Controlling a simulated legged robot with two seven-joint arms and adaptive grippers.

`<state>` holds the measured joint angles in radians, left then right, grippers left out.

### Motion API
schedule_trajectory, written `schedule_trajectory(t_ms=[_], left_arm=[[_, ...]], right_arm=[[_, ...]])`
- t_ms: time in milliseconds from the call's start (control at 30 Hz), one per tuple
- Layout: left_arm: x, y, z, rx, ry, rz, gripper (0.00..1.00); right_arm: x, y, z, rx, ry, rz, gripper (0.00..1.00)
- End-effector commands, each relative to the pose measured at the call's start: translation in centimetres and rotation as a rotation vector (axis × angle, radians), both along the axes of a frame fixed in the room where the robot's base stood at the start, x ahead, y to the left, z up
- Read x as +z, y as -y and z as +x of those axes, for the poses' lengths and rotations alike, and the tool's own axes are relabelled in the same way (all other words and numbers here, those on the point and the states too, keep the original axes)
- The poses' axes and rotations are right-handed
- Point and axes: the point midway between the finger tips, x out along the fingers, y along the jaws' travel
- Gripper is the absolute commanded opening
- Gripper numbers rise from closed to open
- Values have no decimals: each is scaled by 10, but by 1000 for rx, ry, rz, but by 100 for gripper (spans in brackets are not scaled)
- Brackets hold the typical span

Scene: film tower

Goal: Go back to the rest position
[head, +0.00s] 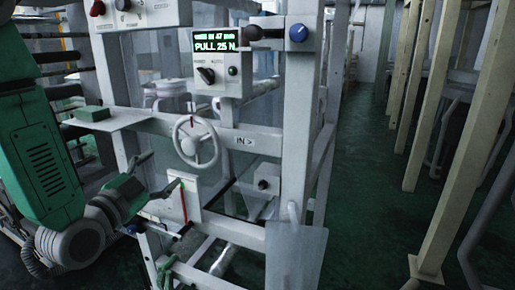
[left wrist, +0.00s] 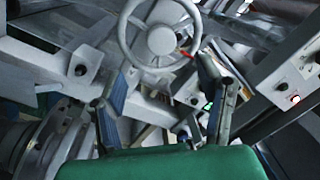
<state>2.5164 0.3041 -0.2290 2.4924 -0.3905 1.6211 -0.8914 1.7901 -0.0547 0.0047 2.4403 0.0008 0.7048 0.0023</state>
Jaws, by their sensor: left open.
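My left gripper (head: 164,171) is at the lower left of the head view, at the end of my green arm. Its two fingers are spread apart and nothing shows between them. They point toward the grey frame, just below a white handwheel (head: 196,142). One fingertip is close to a pale plate (head: 183,203) with a green light and a red strip; I cannot tell whether they touch. In the left wrist view the open fingers (left wrist: 160,78) show with the handwheel (left wrist: 160,40) beyond them. My right gripper is not in view.
A control box (head: 218,62) reading "PULL 25 N" sits above the handwheel. A green block (head: 92,113) lies on a shelf (head: 122,121) near my arm. A grey flap (head: 296,255) stands at the frame's front corner. Green floor (head: 365,200) lies clear to the right, before pale posts (head: 463,155).

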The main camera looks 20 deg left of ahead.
Motion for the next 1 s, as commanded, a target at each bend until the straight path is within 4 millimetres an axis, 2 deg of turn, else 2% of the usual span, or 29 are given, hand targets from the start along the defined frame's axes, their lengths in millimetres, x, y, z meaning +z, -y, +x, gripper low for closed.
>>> schedule_trajectory(t_ms=[67, 167, 267, 367, 400, 467, 500, 600, 700, 800, 900, 1000], left_arm=[[-2, 0, 0, -1, -5, -2, 61], [-23, 4, 0, -6, -56, -22, 61], [-72, 13, -2, -11, -181, -73, 61], [-144, 25, -13, -3, -368, -153, 61], [-175, 30, -21, 9, -449, -188, 61], [-219, 38, -35, 32, -571, -243, 61], [-247, 43, -47, 51, -650, -278, 61], [-314, 55, -83, 117, -848, -360, 61], [-376, 66, -128, 206, -1041, -436, 61], [-426, 77, -177, 312, -1215, -498, 61], [-460, 85, -221, 414, -1353, -541, 61], [-480, 91, -253, 496, -1445, -568, 61]], right_arm=[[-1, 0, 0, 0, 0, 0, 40], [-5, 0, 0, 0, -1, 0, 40], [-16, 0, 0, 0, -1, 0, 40], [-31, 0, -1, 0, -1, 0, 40], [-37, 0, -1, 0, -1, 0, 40], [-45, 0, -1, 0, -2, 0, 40], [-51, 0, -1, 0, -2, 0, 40], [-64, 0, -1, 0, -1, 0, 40], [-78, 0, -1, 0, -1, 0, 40], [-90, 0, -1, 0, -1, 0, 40], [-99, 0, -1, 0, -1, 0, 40], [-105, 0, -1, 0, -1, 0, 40]])
